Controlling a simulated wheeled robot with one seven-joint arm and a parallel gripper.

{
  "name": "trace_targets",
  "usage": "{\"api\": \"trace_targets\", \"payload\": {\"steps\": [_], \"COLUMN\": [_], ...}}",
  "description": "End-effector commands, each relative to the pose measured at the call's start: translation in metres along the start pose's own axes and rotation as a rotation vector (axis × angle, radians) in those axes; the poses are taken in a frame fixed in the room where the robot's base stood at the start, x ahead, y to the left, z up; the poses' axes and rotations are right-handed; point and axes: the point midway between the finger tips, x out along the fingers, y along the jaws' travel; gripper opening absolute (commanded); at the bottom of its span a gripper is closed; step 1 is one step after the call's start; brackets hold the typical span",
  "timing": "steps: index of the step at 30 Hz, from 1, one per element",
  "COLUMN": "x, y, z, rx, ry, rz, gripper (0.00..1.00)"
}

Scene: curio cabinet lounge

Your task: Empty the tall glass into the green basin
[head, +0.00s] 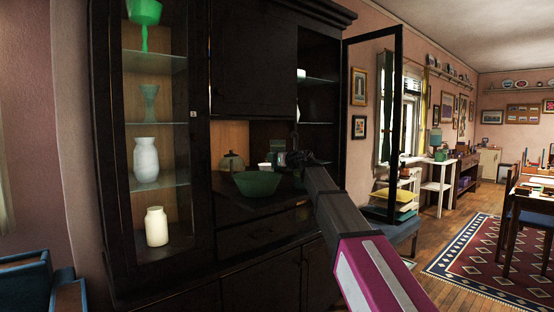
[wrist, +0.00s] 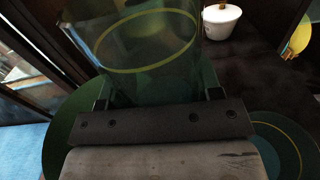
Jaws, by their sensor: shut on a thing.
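A tall clear glass (wrist: 135,45) is between the fingers of my gripper (wrist: 160,96), which is shut on it. A yellow-green ring shows on or through the glass; I cannot tell whether it marks liquid. The green basin (head: 257,184) stands on the cabinet's open counter in the head view. In the wrist view the basin (wrist: 62,135) appears below and around the held glass. In the head view my gripper (head: 294,158) is just right of and behind the basin's rim, and the glass is not clearly visible there.
A white cup (wrist: 221,20) stands beyond the glass. A dark green plate (wrist: 285,140) with a yellow ring lies at lower right in the wrist view. A glazed case with vases (head: 146,160) is left of the counter. An open cabinet door (head: 372,120) stands at right.

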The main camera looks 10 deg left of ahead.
Motion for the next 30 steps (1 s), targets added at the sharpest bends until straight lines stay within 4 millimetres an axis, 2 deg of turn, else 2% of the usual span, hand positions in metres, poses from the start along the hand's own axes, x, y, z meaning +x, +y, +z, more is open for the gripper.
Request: {"api": "trace_targets", "payload": {"steps": [8, 21, 30], "x": [-0.0001, -0.0003, 0.0000], "y": [0.0002, 0.0070, 0.0029], "z": [0.0039, 0.0081, 0.0032], "rx": [-0.123, -0.630, -0.943], "ry": [-0.001, -0.001, 0.000], "rz": [-0.001, -0.001, -0.001], "gripper": [0.27, 0.27, 0.27]}}
